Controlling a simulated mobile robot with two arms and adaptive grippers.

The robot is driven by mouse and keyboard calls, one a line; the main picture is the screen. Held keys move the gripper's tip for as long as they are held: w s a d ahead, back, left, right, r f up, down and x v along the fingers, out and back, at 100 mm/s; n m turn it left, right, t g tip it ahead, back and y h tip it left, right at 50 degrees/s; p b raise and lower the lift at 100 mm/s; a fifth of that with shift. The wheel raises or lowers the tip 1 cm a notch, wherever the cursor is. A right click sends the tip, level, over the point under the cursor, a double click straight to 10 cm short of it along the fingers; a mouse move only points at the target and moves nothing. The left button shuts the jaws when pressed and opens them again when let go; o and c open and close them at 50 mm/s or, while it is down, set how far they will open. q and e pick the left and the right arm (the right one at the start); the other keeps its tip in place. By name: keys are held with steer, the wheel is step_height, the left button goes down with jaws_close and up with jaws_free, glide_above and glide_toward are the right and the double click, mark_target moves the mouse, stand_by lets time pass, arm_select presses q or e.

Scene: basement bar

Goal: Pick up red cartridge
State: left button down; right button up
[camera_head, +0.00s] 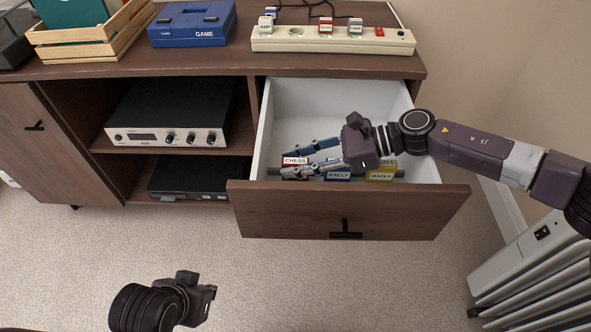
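The red cartridge (295,160), labelled CHESS, is at the left inside the open drawer (345,214). My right gripper (286,162) reaches into the drawer from the right, its two fingers spread and pointing left. One finger is on the far side of the CHESS label and the other on the near side. I cannot tell whether either finger touches the cartridge. My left gripper (196,298) is low at the bottom, over the carpet, away from the drawer. Its fingers do not show clearly.
A blue RALLY cartridge (338,176) and a yellow MAZES cartridge (380,176) are in the drawer near its front. A blue GAME console (192,23), a power strip (333,40) and a wooden crate (92,47) stand on the cabinet. A radiator (530,270) stands at right.

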jaws_close()
